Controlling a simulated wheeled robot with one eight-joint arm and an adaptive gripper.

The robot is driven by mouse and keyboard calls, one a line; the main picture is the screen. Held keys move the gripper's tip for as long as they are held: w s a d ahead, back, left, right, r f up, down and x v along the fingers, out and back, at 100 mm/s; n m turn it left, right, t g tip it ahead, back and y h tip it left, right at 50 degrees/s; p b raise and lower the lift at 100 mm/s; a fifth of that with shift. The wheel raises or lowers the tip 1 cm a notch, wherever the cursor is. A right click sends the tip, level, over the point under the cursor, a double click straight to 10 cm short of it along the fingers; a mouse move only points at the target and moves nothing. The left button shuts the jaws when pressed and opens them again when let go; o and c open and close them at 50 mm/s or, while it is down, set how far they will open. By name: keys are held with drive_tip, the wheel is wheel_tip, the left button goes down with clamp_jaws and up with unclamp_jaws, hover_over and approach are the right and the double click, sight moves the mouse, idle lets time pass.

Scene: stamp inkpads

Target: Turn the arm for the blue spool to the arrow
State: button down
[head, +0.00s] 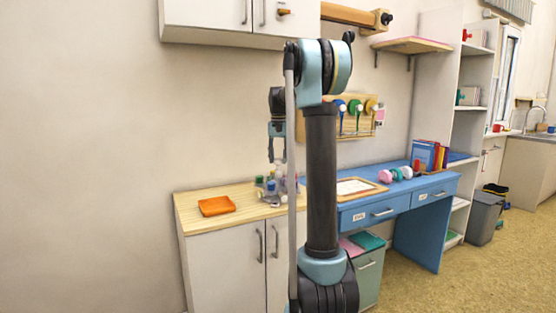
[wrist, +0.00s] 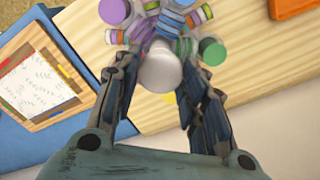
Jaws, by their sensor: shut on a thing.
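The arrow is too small to make out. In the wrist view my gripper (wrist: 158,75) is shut on a white round-ended piece (wrist: 160,72). My own arm hides the board's left part in the head view.
The blue desk (head: 400,203) holds a framed sheet (head: 357,188). A wall shelf (head: 412,45) juts out above right.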

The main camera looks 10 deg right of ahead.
drive_tip(key=shift+n, duration=1.3)
drive_tip(key=c, duration=1)
unclamp_jaws()
drive_tip(key=shift+r, duration=0.1)
wheel_tip(320, 180, up, 12)
drive_tip(key=shift+a+f, duration=0.1)
drive_tip(key=shift+f, duration=0.05)
